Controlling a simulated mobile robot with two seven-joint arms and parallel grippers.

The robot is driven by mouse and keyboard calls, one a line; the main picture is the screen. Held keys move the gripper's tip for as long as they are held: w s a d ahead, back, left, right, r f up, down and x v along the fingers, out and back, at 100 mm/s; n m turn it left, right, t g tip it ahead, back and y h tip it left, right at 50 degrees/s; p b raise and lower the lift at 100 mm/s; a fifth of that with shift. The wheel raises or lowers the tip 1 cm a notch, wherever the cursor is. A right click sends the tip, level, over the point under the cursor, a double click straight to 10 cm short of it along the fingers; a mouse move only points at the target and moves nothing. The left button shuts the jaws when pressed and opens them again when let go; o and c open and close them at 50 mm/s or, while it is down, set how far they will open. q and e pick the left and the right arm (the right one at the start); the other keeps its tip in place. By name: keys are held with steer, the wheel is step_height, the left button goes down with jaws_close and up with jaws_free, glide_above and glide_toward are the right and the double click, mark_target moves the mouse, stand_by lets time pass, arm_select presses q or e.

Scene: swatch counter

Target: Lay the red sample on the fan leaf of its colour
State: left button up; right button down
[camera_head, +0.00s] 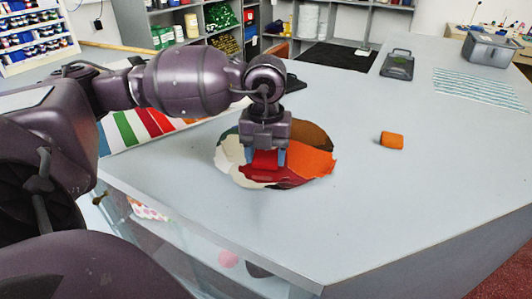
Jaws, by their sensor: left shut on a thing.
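The red sample (265,160) is a small red block between the fingers of my left gripper (265,158), which is shut on it. The gripper points down over the colour fan (318,163), a round spread of leaves lying on the counter. The fan shows a white leaf (230,156), an orange leaf (312,162), a brown leaf (311,134) and a dark red leaf (285,176). The sample is at or just above the red leaf; I cannot tell whether it touches. The gripper hides the fan's middle. My right gripper is not in view.
An orange block (391,140) lies on the counter (400,200) to the right of the fan. A striped colour card (140,125) lies behind my left arm. A grey box (488,50), a dark device (397,64) and a black mat (333,56) are farther back. The front right counter is clear.

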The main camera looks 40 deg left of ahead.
mark_target(266, 157)
arm_select(q)
steer(key=shift+f, duration=0.15)
steer(key=o, duration=0.8)
steer(key=shift+o, duration=0.5)
step_height(266, 157, up, 12)
steer(key=p, duration=0.1)
steer(key=shift+p, duration=0.4)
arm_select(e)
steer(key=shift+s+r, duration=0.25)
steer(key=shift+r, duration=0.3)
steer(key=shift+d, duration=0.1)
arm_select(q)
steer(key=shift+r, duration=0.2)
